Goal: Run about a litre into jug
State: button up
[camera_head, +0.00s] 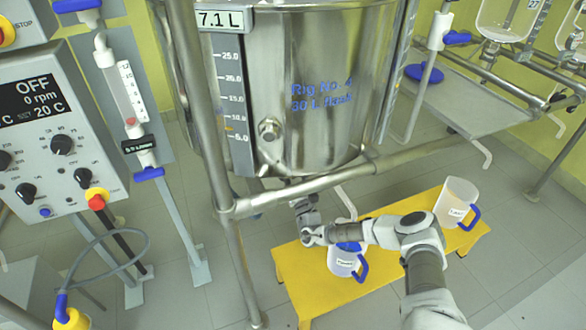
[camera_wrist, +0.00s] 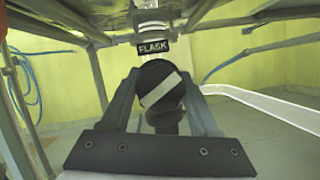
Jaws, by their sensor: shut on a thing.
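The steel vessel (camera_head: 300,80) marked "Rig No. 4" hangs in a pipe frame; its display (camera_head: 221,19) reads 7.1 L. Beneath it, a white jug (camera_head: 342,262) with a blue handle stands on a yellow bench (camera_head: 300,268), partly hidden by my arm. A second jug (camera_head: 456,200) with pale contents stands at the bench's right end. My gripper (camera_head: 306,208) is under the vessel, near its bottom outlet. In the wrist view my gripper (camera_wrist: 160,92) is shut on a black valve knob (camera_wrist: 153,74) with a white stripe, below a "FLASK" label (camera_wrist: 153,51).
Frame pipes (camera_head: 290,196) surround the space under the vessel, close to my arm. A control box (camera_head: 55,130) reading OFF is at left. A sampling tube (camera_head: 128,95) stands beside it. Another rig with glassware (camera_head: 505,20) is at upper right. Floor at lower right is clear.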

jog(key=m+h+p, duration=0.1)
jog(key=m, duration=0.2)
jog(key=m+h+p, duration=0.1)
jog(key=m+h, duration=0.1)
jog(key=m, duration=0.2)
jog(key=shift+h, duration=0.3)
jog(key=shift+f+m, duration=0.1)
jog(key=shift+m, duration=0.2)
jog(key=o, duration=1.4)
jog(key=v, duration=0.5)
jog(key=p+v, duration=0.1)
jog(key=v, duration=0.5)
jog(key=p+v, duration=0.1)
jog(key=v, duration=0.5)
jog(key=shift+s, duration=0.3)
